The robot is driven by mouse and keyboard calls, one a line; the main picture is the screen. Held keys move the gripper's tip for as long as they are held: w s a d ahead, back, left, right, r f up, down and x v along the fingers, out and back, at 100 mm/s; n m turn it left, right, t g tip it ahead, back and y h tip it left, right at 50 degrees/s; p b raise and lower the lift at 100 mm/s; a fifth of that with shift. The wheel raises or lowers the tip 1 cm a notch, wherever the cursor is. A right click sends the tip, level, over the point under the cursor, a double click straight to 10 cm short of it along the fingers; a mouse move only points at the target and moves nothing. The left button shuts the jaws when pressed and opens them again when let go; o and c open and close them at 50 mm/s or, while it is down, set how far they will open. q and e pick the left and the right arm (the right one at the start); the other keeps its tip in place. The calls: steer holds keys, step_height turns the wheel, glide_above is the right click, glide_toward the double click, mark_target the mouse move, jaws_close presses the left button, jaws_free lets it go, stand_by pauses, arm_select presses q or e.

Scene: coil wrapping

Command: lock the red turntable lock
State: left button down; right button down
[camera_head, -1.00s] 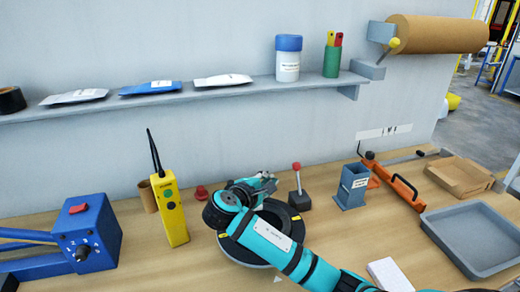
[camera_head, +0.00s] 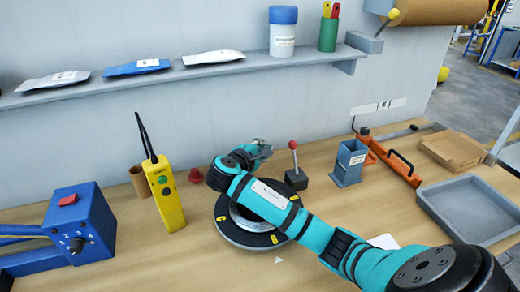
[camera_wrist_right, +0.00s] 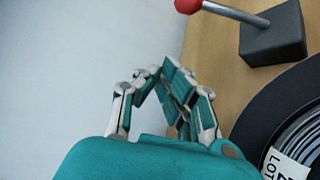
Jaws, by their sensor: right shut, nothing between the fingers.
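A lever with a red ball knob (camera_head: 293,145) stands on a dark block behind the black turntable (camera_head: 232,232), nearly upright in the head view. In the right wrist view the red knob (camera_wrist_right: 187,5) is at the top edge, on a rod from its dark block (camera_wrist_right: 275,35). My right gripper (camera_head: 266,149) is shut and empty, just left of the lever and apart from it. Its fingers (camera_wrist_right: 178,85) also show in the wrist view. My right forearm crosses above the turntable and hides part of it. My left gripper is not in view.
A small red knob (camera_head: 195,176), a brown cylinder (camera_head: 138,181) and a yellow handset (camera_head: 166,193) stand left of my gripper. A blue-grey holder (camera_head: 349,163) stands right of the lever. The wall and shelf (camera_head: 190,76) are close behind. Bare table lies front left of the turntable.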

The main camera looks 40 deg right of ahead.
mark_target(295, 158)
steer(key=d, duration=0.1)
steer(key=s+d+p, duration=0.1)
steer(key=d, duration=0.1)
steer(key=d+p, duration=0.1)
steer(key=d, duration=0.1)
steer(key=shift+s, duration=0.25)
steer(key=shift+s+d, duration=0.1)
